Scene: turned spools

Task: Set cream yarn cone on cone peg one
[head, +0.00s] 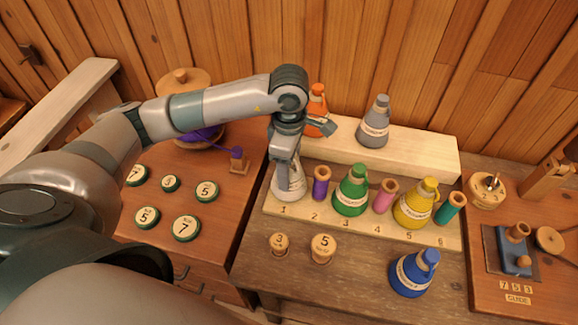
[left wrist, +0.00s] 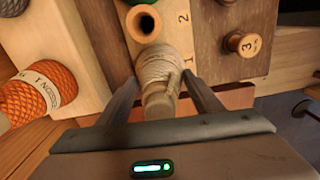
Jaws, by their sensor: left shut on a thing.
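The cream yarn cone (head: 289,187) stands roughly upright at the left end of the pale peg board (head: 330,222), behind the number 1. My left gripper (head: 286,166) reaches down from above and is shut on its upper part. In the left wrist view the cream cone (left wrist: 158,68) lies between the two fingers of the gripper (left wrist: 160,100), near the numbers 1 and 2. Cone peg one is hidden by the cone, so I cannot tell whether the cone is fully seated. My right gripper is not in view.
A purple spool (head: 320,184) stands close right of the cream cone, then a green cone (head: 351,190). An orange cone (head: 317,108) and a grey cone (head: 374,125) stand on the raised shelf behind. A blue cone (head: 413,273) and small wooden pegs (head: 323,248) are in front.

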